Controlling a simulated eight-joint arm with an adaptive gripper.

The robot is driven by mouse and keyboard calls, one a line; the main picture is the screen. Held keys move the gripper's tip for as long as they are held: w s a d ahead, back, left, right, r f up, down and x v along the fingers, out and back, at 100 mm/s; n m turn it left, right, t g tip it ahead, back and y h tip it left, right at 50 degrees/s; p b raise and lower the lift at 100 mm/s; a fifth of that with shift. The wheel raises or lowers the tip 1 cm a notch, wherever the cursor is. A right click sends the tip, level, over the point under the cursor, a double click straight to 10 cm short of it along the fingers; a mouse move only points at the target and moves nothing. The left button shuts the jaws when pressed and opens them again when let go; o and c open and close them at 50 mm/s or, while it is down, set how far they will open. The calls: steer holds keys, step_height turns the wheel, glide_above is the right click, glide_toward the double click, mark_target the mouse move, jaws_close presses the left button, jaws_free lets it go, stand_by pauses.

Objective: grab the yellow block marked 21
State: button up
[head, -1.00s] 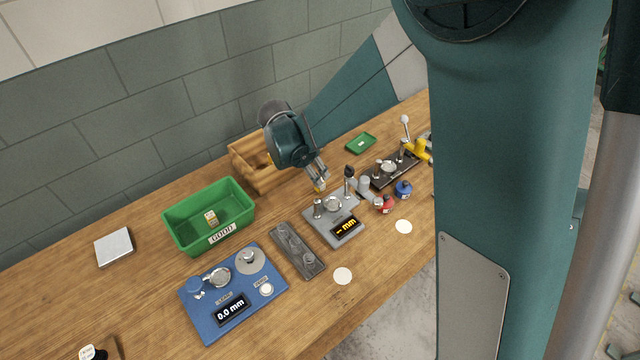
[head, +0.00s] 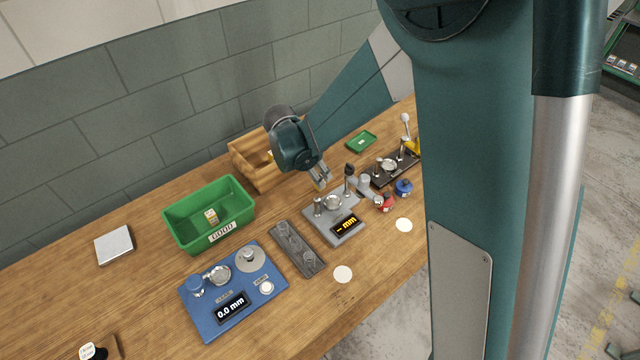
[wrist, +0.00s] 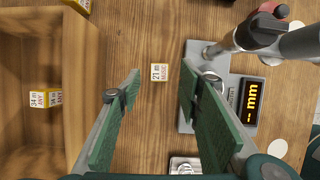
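The block marked 21 (wrist: 159,72) has a white label with a yellow edge and lies on the wooden table in the wrist view. My gripper (wrist: 158,88) is open, with one green-padded finger on either side of the block in that view. No contact with the block is visible. In the head view my gripper (head: 321,180) points down between the wooden bin and the grey gauge; I cannot make out the block there.
The wooden bin (wrist: 84,85) stands close on the left, holding another labelled block (wrist: 45,99). The grey gauge (wrist: 236,112) with a display stands close on the right. In the head view a green bin (head: 194,237) and blue gauge (head: 225,312) stand further left.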

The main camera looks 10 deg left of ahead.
steer(key=shift+x, duration=2.55)
steer(key=shift+a, duration=0.1)
steer(key=c, duration=0.9)
